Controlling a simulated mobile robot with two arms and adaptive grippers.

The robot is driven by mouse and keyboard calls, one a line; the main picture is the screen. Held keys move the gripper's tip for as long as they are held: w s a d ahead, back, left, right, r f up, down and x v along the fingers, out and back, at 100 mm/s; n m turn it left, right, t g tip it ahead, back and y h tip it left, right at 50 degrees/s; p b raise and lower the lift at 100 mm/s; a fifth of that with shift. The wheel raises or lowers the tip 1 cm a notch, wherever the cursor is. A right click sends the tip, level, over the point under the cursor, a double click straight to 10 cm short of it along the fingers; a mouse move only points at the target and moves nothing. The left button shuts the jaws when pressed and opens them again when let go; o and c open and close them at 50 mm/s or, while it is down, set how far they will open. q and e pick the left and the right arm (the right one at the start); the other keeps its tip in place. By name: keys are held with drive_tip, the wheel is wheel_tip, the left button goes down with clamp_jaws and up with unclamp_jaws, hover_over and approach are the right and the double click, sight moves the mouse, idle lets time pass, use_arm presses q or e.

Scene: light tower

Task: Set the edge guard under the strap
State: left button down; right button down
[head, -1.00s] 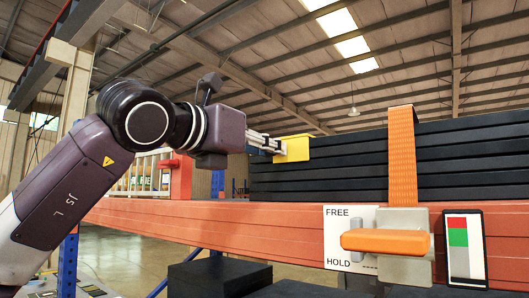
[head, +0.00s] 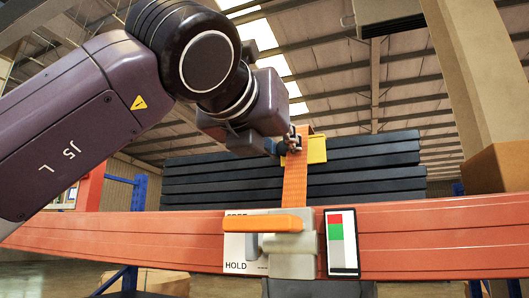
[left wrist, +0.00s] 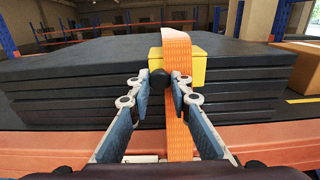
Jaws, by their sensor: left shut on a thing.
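The yellow edge guard (head: 317,149) sits at the top front edge of the dark stack, behind the orange strap (head: 294,185). In the left wrist view the guard (left wrist: 198,68) shows on both sides of the strap (left wrist: 177,55), mostly to the right. My left gripper (head: 290,146) is at the guard, in front of the strap. In the left wrist view its fingers (left wrist: 161,92) are around a dark knob in front of the guard, and the right finger overlaps the strap. The exact contact is partly hidden. My right gripper is not in view.
A grey tensioner (head: 292,243) with an orange lever (head: 263,224) sits on the orange beam (head: 430,240), by a FREE/HOLD label (head: 236,250). A gauge (head: 341,242) with red and green bands stands right of it. The dark stack (head: 215,180) extends to both sides.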

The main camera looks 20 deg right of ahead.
use_arm(q)
drive_tip(key=shift+w+a, duration=0.1)
drive_tip(key=c, duration=1.7)
unclamp_jaws()
drive_tip(key=shift+c, duration=0.2)
drive_tip(key=v, duration=1.2)
